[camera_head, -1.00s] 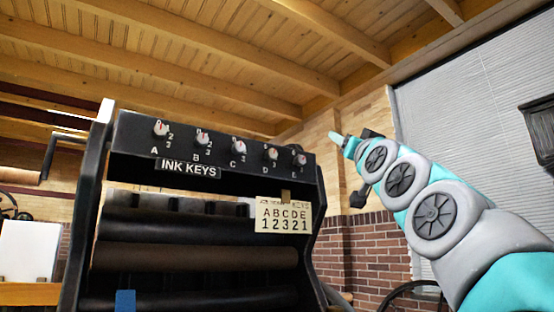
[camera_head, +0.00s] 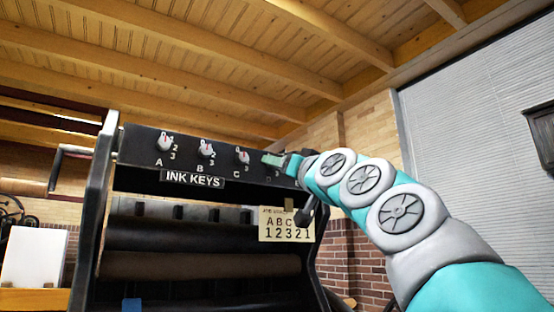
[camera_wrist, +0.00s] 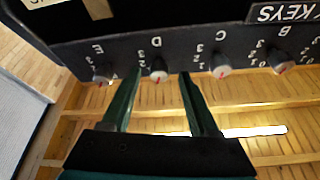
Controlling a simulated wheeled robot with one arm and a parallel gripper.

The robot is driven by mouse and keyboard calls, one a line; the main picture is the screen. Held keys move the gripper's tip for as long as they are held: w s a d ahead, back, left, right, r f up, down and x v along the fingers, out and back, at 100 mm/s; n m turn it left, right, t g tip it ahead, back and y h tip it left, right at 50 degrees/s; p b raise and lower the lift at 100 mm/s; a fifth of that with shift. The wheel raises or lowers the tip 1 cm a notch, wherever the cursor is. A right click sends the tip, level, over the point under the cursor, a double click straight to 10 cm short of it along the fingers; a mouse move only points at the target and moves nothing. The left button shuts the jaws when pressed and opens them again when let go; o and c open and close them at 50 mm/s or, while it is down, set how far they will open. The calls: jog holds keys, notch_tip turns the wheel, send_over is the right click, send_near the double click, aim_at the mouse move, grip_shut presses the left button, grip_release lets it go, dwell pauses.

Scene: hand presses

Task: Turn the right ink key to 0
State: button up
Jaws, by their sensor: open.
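A row of white ink keys with red pointers sits on the black press panel. Key A (camera_head: 164,143), key B (camera_head: 206,149) and key C (camera_head: 243,156) show in the head view. In the wrist view, which is upside down, key D (camera_wrist: 158,73) appears between the fingertips of my open gripper (camera_wrist: 160,77), with a gap on each side. Its red pointer points toward the picture's bottom. Key E (camera_wrist: 101,78) is left of the fingers and key C (camera_wrist: 221,71) right. Contact cannot be told.
An INK KEYS label (camera_head: 192,180) is below the keys. Dark rollers (camera_head: 180,234) lie lower in the press. Neighbouring keys stand close to my fingers.

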jog(key=shift+x, duration=1.1)
jog(key=shift+d+f, duration=0.1)
jog(key=shift+c, duration=0.2)
grip_shut()
